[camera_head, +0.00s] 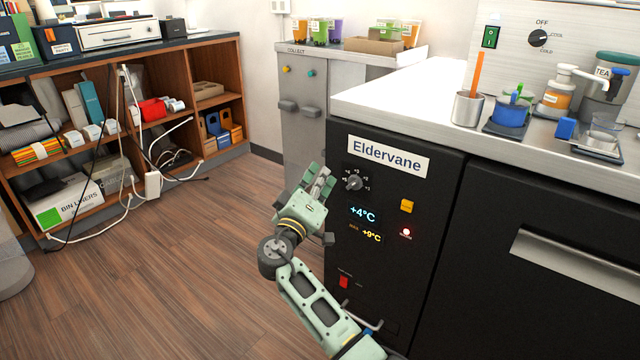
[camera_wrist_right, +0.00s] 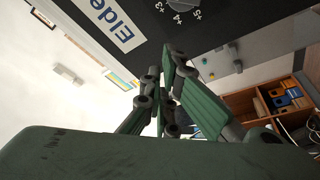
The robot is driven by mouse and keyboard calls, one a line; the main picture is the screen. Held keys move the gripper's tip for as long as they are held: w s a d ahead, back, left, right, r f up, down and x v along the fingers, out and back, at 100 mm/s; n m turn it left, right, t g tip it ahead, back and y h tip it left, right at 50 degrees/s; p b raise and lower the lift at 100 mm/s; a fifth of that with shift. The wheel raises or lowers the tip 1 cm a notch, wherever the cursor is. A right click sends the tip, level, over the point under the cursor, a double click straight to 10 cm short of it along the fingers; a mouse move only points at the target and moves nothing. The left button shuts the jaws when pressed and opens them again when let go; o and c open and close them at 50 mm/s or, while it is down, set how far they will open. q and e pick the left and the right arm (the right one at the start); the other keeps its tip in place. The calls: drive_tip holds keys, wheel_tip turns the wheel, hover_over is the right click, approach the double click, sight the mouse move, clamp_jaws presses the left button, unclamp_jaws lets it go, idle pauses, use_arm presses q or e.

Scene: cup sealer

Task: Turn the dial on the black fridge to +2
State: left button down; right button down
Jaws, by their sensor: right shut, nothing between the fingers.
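The black fridge (camera_head: 385,290) has an "Eldervane" label on its front panel. Its round dial (camera_head: 354,183) sits below the label, with number marks around it. The display under the dial reads +4°C, and a smaller amber line reads +9°C. My right gripper (camera_head: 322,178) is shut and empty, just left of the dial and apart from it as far as I can tell. In the right wrist view, the shut fingers (camera_wrist_right: 168,85) lie below the dial (camera_wrist_right: 183,5), which is cut off by the top edge. The dial's exact setting is too small to read. My left gripper is not in view.
The white counter (camera_head: 400,95) overhangs above. A grey cabinet (camera_head: 305,130) stands behind. Wooden floor (camera_head: 180,270) is free at left.

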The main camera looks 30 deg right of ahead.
sight(347, 162)
drive_tip(key=x, duration=0.6)
drive_tip(key=shift+s+d+f, duration=0.25)
drive_tip(key=shift+s+f, duration=0.7)
drive_tip(key=shift+f, duration=0.05)
drive_tip(key=shift+s+d+f, duration=0.15)
drive_tip(key=shift+s+f, duration=0.15)
drive_tip(key=shift+s, duration=0.2)
drive_tip(key=shift+f, duration=0.1)
